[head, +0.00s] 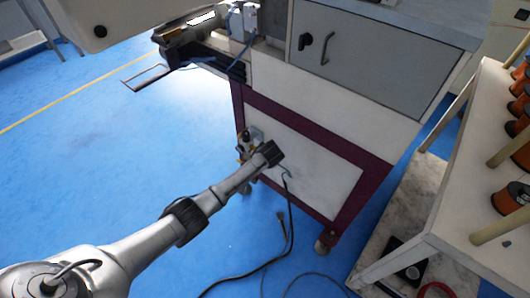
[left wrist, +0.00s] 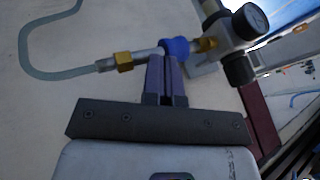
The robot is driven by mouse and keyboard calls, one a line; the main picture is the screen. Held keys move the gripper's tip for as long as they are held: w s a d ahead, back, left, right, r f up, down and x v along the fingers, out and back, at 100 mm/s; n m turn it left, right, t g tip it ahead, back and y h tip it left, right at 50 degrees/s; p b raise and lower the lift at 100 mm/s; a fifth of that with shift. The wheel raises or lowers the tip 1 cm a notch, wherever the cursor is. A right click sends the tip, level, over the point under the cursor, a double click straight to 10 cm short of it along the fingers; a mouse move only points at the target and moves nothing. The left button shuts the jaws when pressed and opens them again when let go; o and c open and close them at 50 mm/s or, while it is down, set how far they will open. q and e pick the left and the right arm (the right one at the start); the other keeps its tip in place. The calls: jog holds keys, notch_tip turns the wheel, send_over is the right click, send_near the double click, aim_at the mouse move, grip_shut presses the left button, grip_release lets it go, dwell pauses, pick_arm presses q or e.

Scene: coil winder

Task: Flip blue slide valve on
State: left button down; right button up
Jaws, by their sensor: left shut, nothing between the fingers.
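The blue slide valve (left wrist: 176,47) is a small blue sleeve on a metal air line, between a brass fitting on the left and a regulator on the right. My left gripper (left wrist: 167,60) is shut and empty, its fingertips right at the lower left side of the blue sleeve. I cannot tell whether they touch it. In the head view my left gripper (head: 270,152) is at the white side panel of the machine, beside the regulator. The blue sleeve cannot be made out there. My right gripper is not in view.
The regulator with a black gauge (left wrist: 250,21) sits just right of the valve. A brass fitting (left wrist: 123,62) and grey hose lie left of it. In the head view, a shelf with orange spools (head: 511,197) stands at right. Blue floor is open at left.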

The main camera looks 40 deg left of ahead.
pick_arm(q)
jog(key=d+f+p+v, duration=0.1)
jog(key=d+p+v, duration=0.1)
jog(key=p+v, duration=0.4)
jog(key=v, duration=0.5)
jog(key=shift+w+d, duration=0.15)
jog(key=shift+d, duration=0.2)
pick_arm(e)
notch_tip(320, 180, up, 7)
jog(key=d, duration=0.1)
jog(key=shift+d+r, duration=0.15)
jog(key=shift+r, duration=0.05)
pick_arm(q)
jog(key=shift+r, duration=0.15)
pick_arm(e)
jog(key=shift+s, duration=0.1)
pick_arm(q)
jog(key=shift+a, duration=0.1)
